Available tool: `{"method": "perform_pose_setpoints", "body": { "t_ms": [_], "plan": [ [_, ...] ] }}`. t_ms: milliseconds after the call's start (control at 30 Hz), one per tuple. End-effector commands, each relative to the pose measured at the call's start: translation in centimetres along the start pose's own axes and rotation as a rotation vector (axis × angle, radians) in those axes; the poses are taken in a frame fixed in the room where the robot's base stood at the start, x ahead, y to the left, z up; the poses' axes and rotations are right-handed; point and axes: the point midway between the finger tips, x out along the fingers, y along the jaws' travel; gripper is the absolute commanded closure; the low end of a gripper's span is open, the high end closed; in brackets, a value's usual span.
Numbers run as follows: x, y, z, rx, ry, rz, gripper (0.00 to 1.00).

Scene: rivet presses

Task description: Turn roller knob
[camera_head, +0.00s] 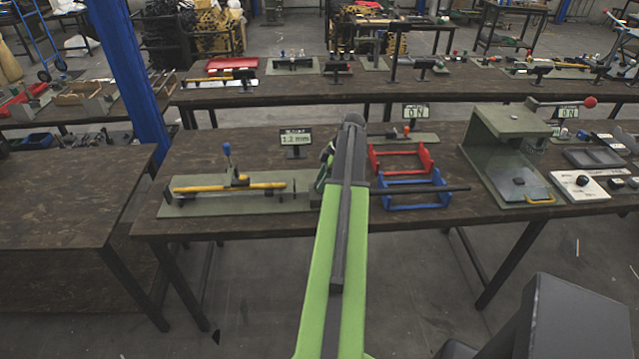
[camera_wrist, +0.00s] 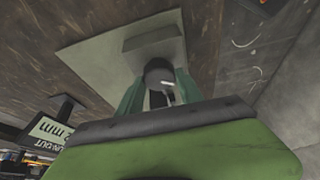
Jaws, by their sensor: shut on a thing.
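The roller knob (camera_wrist: 157,73) is a dark round end between my gripper's two green fingers in the wrist view. My gripper (camera_wrist: 159,88) is shut on it. A grey-green block (camera_wrist: 153,44) stands just beyond the knob on a pale grey-green base plate (camera_wrist: 92,52). In the head view, my gripper (camera_head: 325,166) is mostly behind my own arm, at the right end of the base plate (camera_head: 235,204); the knob is hidden there. A yellow bar (camera_head: 229,188) lies along this plate, with a blue-topped lever (camera_head: 228,152) behind it.
A small display (camera_head: 296,139) reading 1.2 mm stands behind the plate. A red frame (camera_head: 402,160) and a blue frame (camera_head: 414,188) with a dark rod stand close on the right. A large grey-green press (camera_head: 510,150) is farther right. The left table (camera_head: 65,190) is bare.

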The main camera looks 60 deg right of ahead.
Motion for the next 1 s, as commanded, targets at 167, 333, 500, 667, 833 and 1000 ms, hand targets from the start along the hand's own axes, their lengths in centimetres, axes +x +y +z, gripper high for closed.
{"method": "perform_pose_setpoints", "body": {
  "t_ms": [167,333,500,667,833,1000],
  "plan": [
    [-0.1,-0.1,0.5,0.004,-0.009,-0.002,0.56],
    [-0.1,-0.1,0.3,0.003,-0.008,-0.001,0.36],
    [0.0,0.0,0.2,0.001,-0.006,-0.001,0.36],
    [-0.3,0.0,0.1,0.001,-0.005,-0.001,0.36],
    [-2.1,0.0,-0.1,0.002,-0.005,0.000,0.36],
    [-5.6,0.0,-0.3,0.001,-0.005,-0.001,0.36]
  ]
}}
